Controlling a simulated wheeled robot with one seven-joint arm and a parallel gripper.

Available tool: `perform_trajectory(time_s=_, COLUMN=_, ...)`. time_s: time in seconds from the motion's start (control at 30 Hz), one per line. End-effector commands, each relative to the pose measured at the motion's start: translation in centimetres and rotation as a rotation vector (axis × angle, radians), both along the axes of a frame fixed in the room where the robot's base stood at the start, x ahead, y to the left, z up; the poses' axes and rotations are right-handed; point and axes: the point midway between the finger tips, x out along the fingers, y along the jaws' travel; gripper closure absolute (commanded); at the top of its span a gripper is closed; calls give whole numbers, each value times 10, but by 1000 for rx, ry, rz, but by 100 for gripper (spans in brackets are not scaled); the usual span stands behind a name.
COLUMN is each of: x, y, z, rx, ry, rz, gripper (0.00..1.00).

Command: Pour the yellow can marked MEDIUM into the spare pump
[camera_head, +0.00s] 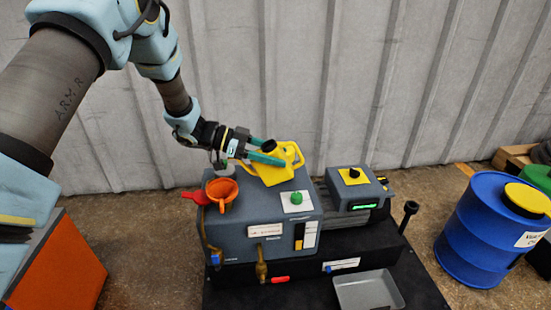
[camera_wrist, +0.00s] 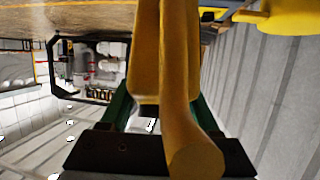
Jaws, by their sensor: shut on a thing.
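A yellow can (camera_head: 274,174) with a dark cap is held tilted above the top of the grey spare pump (camera_head: 262,211). I cannot read its marking. My gripper (camera_head: 268,156) is shut on the can, with its green fingers at the can. In the wrist view the can's yellow handle (camera_wrist: 180,100) fills the middle between the green fingers. An orange funnel (camera_head: 222,194) sits on the pump's left end, to the left of the can and lower. No liquid shows. The inside of the funnel is partly seen.
A green knob (camera_head: 296,197) stands on the pump's top. A grey box with a yellow patch (camera_head: 350,178) is at its right. A grey tray (camera_head: 368,291) lies in front. A blue drum (camera_head: 488,235) stands at the right. A ribbed wall (camera_head: 330,80) is close behind.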

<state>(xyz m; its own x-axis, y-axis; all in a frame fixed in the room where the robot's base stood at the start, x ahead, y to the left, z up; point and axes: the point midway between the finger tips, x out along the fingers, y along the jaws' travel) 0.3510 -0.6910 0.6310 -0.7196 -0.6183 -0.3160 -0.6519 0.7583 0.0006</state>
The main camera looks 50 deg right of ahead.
Motion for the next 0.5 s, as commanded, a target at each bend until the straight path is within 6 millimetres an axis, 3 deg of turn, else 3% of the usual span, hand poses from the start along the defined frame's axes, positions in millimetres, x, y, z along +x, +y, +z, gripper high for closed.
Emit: perform_trajectory(time_s=0.5, x=2, y=1, z=10, rx=-52, ry=59, rz=0, gripper=100)
